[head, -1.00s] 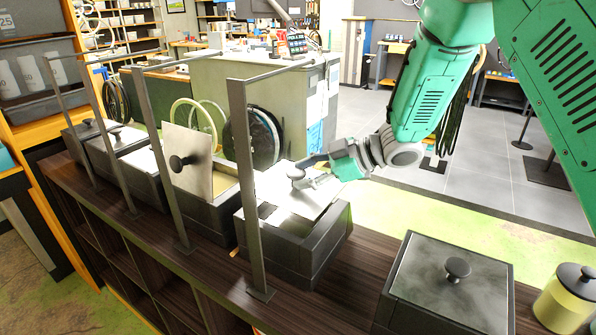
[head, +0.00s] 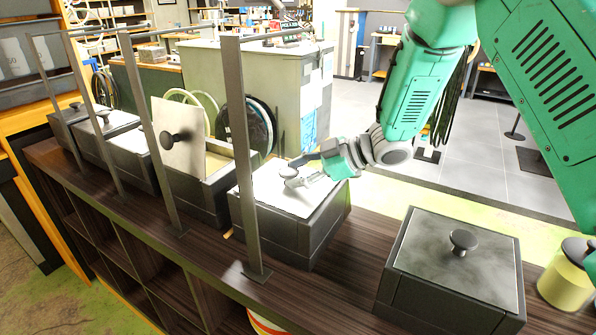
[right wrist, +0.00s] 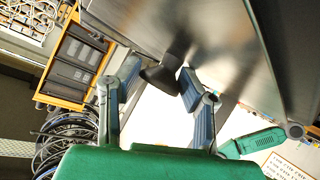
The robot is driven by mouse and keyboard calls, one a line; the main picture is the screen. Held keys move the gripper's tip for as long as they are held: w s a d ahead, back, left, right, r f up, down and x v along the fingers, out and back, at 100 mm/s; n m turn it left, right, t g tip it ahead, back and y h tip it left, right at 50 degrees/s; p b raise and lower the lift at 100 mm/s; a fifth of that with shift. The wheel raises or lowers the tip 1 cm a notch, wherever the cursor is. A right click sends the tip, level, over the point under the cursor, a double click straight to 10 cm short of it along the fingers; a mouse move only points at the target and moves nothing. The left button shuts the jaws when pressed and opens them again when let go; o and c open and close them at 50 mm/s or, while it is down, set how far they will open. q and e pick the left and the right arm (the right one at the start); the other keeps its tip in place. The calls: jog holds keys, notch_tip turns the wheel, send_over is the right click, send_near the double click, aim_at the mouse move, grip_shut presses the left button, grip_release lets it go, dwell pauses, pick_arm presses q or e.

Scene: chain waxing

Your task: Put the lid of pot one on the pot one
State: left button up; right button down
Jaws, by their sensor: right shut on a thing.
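The lid (head: 272,196) is a pale metal plate with a knob. It lies over the square dark pot (head: 290,240) in the middle of the counter, almost flat and covering most of its opening. Whether it is fully seated I cannot tell. My right gripper (head: 304,172) is shut on the lid's knob, reaching from the right. In the right wrist view, the gripper (right wrist: 160,80) has its two fingers around the dark knob (right wrist: 163,72), under the grey lid plate (right wrist: 215,35). My left gripper is not in view.
A closed pot (head: 455,290) stands to the right, beside a yellow canister (head: 566,285). To the left, another pot (head: 205,195) has its lid (head: 178,140) tilted upright. A thin metal post (head: 240,150) stands just in front of the middle pot.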

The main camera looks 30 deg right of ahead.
jog(key=shift+a, duration=0.4)
jog(key=c, duration=1.1)
grip_release()
jog(key=shift+d, duration=0.15)
jog(key=shift+c, duration=0.2)
jog(key=shift+o, duration=0.8)
jog(key=shift+d, duration=0.3)
jog(key=v, duration=1.2)
jog(key=shift+f, duration=0.15)
jog(key=shift+a, duration=0.1)
